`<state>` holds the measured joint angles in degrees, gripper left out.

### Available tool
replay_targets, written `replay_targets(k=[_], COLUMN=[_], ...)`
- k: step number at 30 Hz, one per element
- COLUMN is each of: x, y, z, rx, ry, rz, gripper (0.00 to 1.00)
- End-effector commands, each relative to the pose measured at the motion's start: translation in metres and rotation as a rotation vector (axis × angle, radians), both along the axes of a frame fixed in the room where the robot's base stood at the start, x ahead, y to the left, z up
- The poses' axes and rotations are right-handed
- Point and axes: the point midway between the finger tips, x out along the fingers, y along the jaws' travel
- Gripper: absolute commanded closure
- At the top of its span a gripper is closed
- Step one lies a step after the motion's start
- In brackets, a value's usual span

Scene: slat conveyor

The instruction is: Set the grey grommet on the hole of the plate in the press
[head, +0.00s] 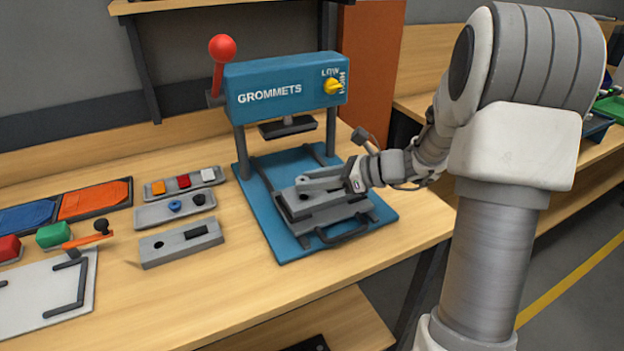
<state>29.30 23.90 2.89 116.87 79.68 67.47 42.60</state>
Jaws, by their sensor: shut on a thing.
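My gripper (304,182) reaches in from the right over the blue press (277,85), its fingers just above the left part of the grey plate (340,212). It is shut on the grey grommet, which is mostly hidden between the fingertips and hard to make out. The plate lies in a grey holder on the press's blue base, below and in front of the raised dark press head (287,127).
A grommet tray (148,213) holds a blue and a dark grommet. Behind it is a tray with orange, red and white pieces (183,181). A loose grey plate (165,250) lies left of the press. The red-knobbed lever (220,62) stands up. A black handle (343,233) fronts the holder.

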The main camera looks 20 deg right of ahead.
Motion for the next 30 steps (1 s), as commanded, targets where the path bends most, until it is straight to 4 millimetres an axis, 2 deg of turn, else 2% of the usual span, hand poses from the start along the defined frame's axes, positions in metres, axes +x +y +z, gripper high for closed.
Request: replay_targets(k=[17,30], x=[-0.001,-0.001], y=[-0.001,-0.001], z=[-0.001,-0.016], rx=[0.000,0.001], ry=[0.000,0.001], rz=[0.000,0.000], gripper=[1.00,1.00])
